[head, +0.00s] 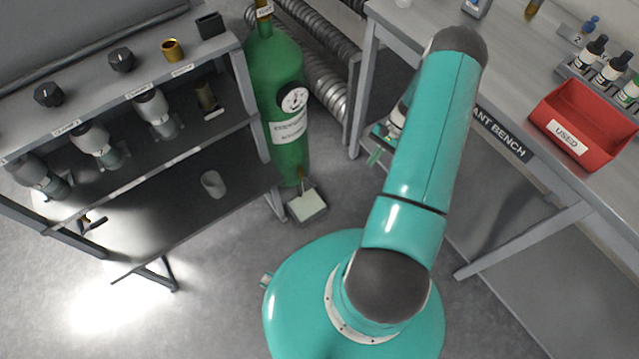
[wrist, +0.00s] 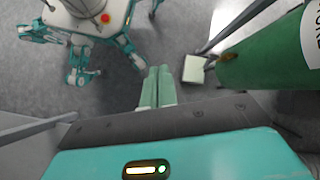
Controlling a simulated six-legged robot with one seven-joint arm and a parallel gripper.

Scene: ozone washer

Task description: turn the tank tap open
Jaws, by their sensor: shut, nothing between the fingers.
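The green tank (head: 278,105) stands upright beside the left shelf unit, with a round gauge and labels on its front. A small brass fitting (head: 301,174), which looks like the tap, sits low on the tank above a small pale-topped tray (head: 307,205). Its handle position is too small to tell. The wrist view shows the tank (wrist: 260,65) at right and the tray (wrist: 194,69) near its foot. My gripper (head: 374,158) is by the right bench's leg, right of the tank and apart from it. In the wrist view its fingers (wrist: 157,85) are together and empty.
The shelf unit (head: 190,195) with knobs and several bottle-like fittings stands left of the tank. The bench (head: 480,95) at right carries a red "USED" bin (head: 580,125). Ribbed ducts (head: 320,75) lie behind the tank. Floor is open before the tray.

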